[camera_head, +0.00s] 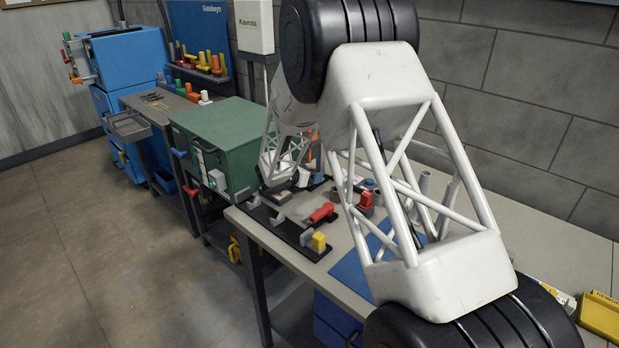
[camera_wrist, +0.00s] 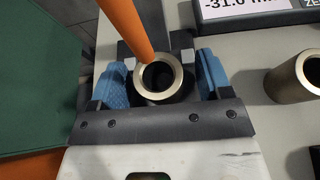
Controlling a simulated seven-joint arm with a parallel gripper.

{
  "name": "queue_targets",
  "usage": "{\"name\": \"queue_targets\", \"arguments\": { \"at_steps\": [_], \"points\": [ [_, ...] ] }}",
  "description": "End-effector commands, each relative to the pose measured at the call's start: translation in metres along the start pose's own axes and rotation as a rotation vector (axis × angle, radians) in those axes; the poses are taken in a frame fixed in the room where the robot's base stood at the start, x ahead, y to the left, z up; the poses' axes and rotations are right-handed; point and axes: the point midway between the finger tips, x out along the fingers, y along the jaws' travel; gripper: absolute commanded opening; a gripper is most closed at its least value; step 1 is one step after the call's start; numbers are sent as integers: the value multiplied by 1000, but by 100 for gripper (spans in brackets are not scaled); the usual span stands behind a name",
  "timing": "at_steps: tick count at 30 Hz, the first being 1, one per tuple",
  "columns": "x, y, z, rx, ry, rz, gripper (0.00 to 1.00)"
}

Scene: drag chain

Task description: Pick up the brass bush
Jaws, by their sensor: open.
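In the wrist view, a pale brass bush (camera_wrist: 177,78) stands with its round open end facing the camera, its bore dark. My gripper (camera_wrist: 161,80) is open around it, with a blue finger pad on each side. A gap shows between the bush and each pad. An orange bar crosses the bush's upper left edge in the picture; whether it touches the bush I cannot tell. A second, similar metal bush (camera_wrist: 292,82) stands to the right, outside the fingers. In the head view my arm reaches down over the bench, and the bush and fingertips cannot be made out.
The orange bar (camera_wrist: 124,22) rises close beside the left finger. A digital readout (camera_wrist: 245,12) lies beyond the right finger. A green cabinet (camera_head: 230,140) adjoins the bench (camera_head: 345,285) on the left. A black rail (camera_head: 290,232) with coloured parts runs along the bench's front edge.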

Motion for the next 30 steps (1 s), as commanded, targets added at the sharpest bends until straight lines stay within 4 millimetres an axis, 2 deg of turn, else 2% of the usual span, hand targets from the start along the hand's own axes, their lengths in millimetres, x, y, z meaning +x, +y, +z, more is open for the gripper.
{"name": "queue_targets", "arguments": {
  "at_steps": [17,27,29,30],
  "points": [
    [1,0,1,1,0,0,70],
    [1,0,1,1,0,0,18],
    [1,0,1,1,0,0,10],
    [1,0,1,1,-1,1,10]
  ]
}}
